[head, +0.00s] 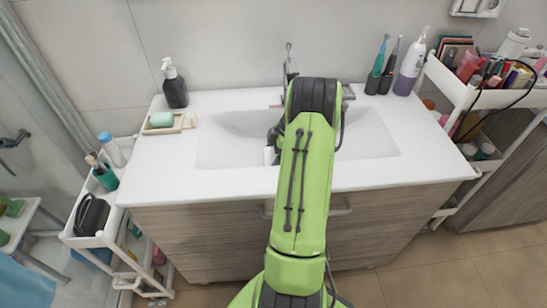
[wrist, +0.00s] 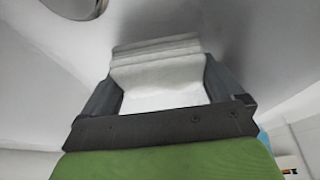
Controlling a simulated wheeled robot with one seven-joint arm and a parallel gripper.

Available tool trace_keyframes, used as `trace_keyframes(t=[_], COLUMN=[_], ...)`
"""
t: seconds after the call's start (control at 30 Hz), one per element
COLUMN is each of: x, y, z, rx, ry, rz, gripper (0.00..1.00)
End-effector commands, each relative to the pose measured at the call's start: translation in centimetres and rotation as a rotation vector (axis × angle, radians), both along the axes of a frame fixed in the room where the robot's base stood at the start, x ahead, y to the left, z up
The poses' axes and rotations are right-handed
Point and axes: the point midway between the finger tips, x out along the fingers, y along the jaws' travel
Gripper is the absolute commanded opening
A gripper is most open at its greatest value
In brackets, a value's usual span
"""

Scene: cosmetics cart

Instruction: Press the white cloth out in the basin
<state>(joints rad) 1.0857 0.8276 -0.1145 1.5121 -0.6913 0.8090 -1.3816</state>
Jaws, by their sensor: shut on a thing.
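The white cloth (wrist: 155,72) is folded in several layers between the two dark fingers of my gripper (wrist: 160,78) in the wrist view. My gripper is shut on it. In the head view my green arm reaches over the white basin (head: 372,138) and hides most of my gripper and the cloth. A small white patch (head: 268,156), probably the cloth, shows at the left edge of the arm, inside the basin. I cannot tell whether the cloth touches the basin floor. The faucet (head: 290,66) stands behind the basin, partly hidden by my arm.
A dark soap dispenser (head: 175,85) and a soap dish (head: 163,123) stand left of the basin. Electric toothbrushes (head: 379,65) and a pump bottle (head: 410,65) stand at the back right. Carts with cosmetics flank the counter. The front counter strip (head: 400,174) is clear.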

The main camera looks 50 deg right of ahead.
Motion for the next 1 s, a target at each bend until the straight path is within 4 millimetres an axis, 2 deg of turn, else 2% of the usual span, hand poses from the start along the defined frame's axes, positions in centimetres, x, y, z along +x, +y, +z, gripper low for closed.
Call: trace_keyframes(t=[0.03,1.0], x=[0.0,0.0], y=[0.0,0.0], z=[1.0,12.0], rx=[-0.001,-0.001], ry=[-0.001,-0.001], rz=[0.0,0.0], gripper=[0.7,0.7])
